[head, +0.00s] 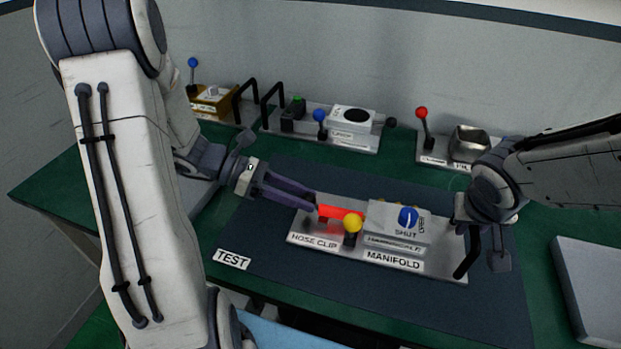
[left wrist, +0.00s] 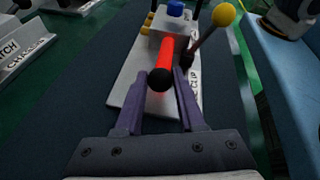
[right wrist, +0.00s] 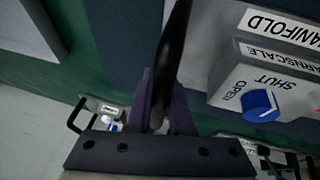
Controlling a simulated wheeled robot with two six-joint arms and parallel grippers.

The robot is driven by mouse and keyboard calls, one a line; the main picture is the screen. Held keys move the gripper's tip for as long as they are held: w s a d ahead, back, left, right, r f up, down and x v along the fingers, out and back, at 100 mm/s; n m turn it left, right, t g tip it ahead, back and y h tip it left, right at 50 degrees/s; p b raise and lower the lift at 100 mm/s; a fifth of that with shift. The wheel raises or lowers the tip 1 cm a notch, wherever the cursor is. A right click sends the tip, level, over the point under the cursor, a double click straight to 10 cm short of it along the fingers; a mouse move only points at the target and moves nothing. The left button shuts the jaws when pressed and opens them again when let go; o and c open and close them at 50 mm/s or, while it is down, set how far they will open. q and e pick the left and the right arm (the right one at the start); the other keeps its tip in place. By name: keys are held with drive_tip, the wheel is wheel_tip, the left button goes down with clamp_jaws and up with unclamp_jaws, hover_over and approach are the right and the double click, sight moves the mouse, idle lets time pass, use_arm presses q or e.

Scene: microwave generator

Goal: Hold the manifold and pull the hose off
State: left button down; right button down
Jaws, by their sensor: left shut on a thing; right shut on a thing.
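The manifold (head: 385,258) is a grey block on a pale plate, with labels, a blue valve knob (head: 408,217) marked SHUT and OPEN, and a yellow-topped hose clip lever (head: 352,224). A red hose (head: 340,212) sticks out of its left side and ends in a black tip (left wrist: 160,79). My left gripper (head: 311,203) is shut on the hose near this tip; its fingers lie either side of it in the left wrist view. My right gripper (right wrist: 162,105) is shut on the black handle (right wrist: 172,45) at the manifold's right end. The hose's inner end is hard to see.
The manifold lies on a dark mat (head: 270,235) marked TEST (head: 233,259). Behind stand a unit with a blue lever and dark handles (head: 320,127), a brown box (head: 212,102) and a red-lever unit (head: 440,150). A grey slab (head: 590,285) lies at right.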

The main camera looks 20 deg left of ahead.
use_arm(q)
drive_tip(key=a, duration=0.6)
drive_tip(key=shift+s, duration=0.1)
use_arm(e)
drive_tip(key=shift+s+d+f, duration=0.15)
drive_tip(key=shift+f, duration=0.05)
use_arm(q)
drive_tip(key=c, duration=0.5)
unclamp_jaws()
drive_tip(key=v, duration=1.2)
